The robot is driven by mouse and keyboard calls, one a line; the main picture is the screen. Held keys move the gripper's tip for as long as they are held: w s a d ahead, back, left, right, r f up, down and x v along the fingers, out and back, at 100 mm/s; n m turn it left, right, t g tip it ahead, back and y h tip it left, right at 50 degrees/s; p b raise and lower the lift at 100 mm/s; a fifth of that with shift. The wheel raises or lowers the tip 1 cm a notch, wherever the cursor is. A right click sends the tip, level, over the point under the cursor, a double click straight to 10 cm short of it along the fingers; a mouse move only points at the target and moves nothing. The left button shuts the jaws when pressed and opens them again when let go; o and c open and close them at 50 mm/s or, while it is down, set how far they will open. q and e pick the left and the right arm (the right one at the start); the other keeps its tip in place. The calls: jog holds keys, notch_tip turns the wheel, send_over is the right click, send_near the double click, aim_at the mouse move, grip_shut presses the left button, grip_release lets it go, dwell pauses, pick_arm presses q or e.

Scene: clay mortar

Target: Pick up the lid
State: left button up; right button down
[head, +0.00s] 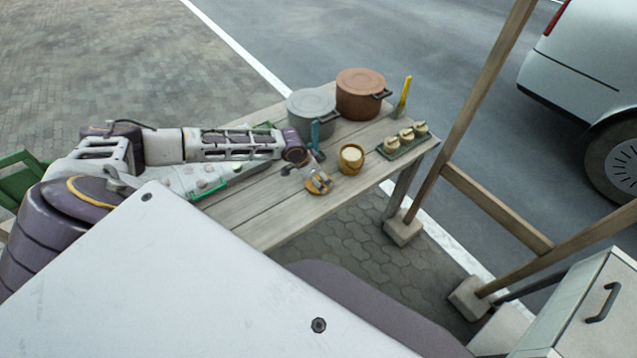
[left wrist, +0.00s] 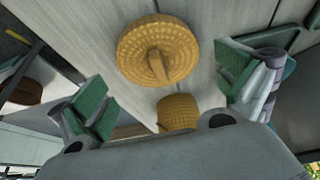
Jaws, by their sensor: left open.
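The lid (left wrist: 150,62) is a round, woven, ochre-yellow disc with a raised ridge handle, lying on the wooden table. In the head view the lid (head: 312,189) is small and partly covered by my left gripper (head: 313,177). In the left wrist view my left gripper (left wrist: 170,98) is open, with its green-padded fingers wide apart and the lid in front, between their lines. The lid is not held. A small ochre pot (head: 351,165) with pale contents stands just to the right of the lid. My right gripper is not in view.
A grey pot (head: 312,108) and a brown pot (head: 361,92) stand at the table's back. A tray (head: 403,146) with several pale items lies at the right end, near a yellow-handled tool (head: 405,93). The front boards of the table (head: 262,210) are clear.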

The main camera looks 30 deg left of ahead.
pick_arm(q)
jog(key=shift+x, duration=1.3)
jog(key=c, duration=0.6)
